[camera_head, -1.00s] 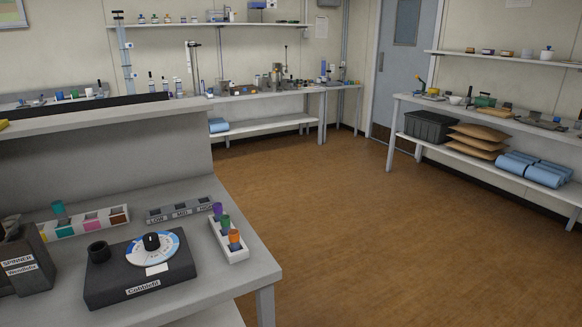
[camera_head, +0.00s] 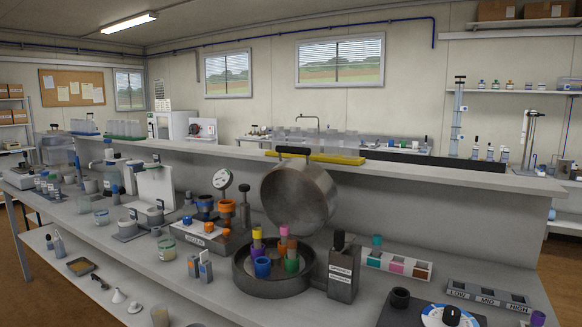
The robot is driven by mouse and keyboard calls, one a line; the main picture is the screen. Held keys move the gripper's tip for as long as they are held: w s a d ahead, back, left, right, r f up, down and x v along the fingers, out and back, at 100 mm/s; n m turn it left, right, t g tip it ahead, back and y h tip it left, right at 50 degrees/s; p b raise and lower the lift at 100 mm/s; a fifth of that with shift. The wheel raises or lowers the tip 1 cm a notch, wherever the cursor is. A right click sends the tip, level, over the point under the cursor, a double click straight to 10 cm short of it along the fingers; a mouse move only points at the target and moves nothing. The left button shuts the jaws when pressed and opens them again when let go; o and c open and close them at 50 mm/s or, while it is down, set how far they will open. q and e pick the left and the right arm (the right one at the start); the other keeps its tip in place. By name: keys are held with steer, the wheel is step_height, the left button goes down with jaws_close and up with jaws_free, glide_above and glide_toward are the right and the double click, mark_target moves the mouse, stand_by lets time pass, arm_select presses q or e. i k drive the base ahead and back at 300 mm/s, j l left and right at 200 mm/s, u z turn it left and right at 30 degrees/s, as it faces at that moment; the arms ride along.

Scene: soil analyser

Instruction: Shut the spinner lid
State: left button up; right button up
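The spinner (camera_head: 274,284) stands on the bench at the lower middle, a round dark metal bowl with several coloured tubes upright inside. Its lid (camera_head: 300,194) is a round metal cover, raised and tilted back behind the bowl, so the spinner is open. A dark handle (camera_head: 293,150) shows at the lid's top edge. A dark box labelled as the spinner's (camera_head: 342,270) stands against the bowl's right side. Neither of my grippers is in view.
A block with orange caps and a gauge (camera_head: 205,237) stands left of the spinner. Small blue and grey items (camera_head: 200,267) lie in front of it. A rack of coloured blocks (camera_head: 396,264) and a dial device (camera_head: 430,312) are on the right. A raised shelf (camera_head: 450,176) runs behind.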

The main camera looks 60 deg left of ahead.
mark_target(297, 193)
steer(key=u, duration=1.75)
steer(key=j+z, duration=0.15)
steer(key=z, duration=0.55)
steer(key=j+z, duration=0.3)
steer(key=k+j+z, duration=0.1)
steer(key=j+z, duration=0.2)
steer(key=k+j+z, duration=0.15)
steer(key=j, duration=0.25)
steer(key=k+j+z, duration=0.2)
steer(key=j, duration=0.25)
steer(key=k+j, duration=0.1)
steer(key=j, duration=0.25)
steer(key=k+j, duration=0.15)
steer(key=j, duration=0.2)
steer(key=z, duration=0.05)
